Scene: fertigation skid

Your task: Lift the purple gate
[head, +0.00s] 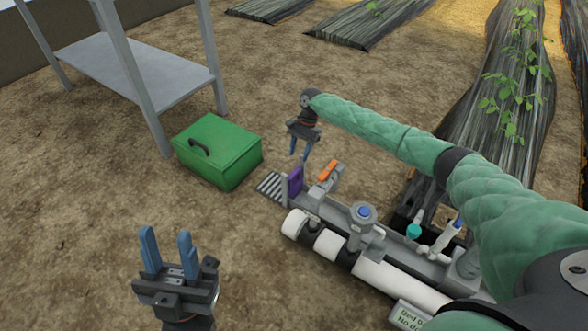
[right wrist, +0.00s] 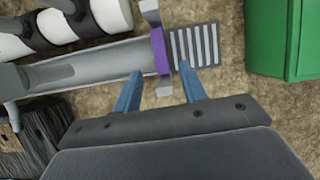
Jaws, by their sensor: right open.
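The purple gate (head: 295,181) stands upright at the left end of the grey channel on the skid, next to a slatted grate. In the right wrist view the gate (right wrist: 160,51) shows as a narrow purple strip across the channel end. My right gripper (head: 300,157) is open and empty, a little above and behind the gate. In the right wrist view its blue fingertips (right wrist: 159,72) lie to either side of the gate's line, apart from it. My left gripper (head: 167,246) is open and empty, pointing up over bare soil at the lower left.
A green box (head: 217,150) with a black handle sits left of the grate (head: 271,186). An orange-handled valve (head: 327,171) stands right of the gate. White pipe (head: 327,243) runs in front. A grey metal table (head: 135,72) stands at back left.

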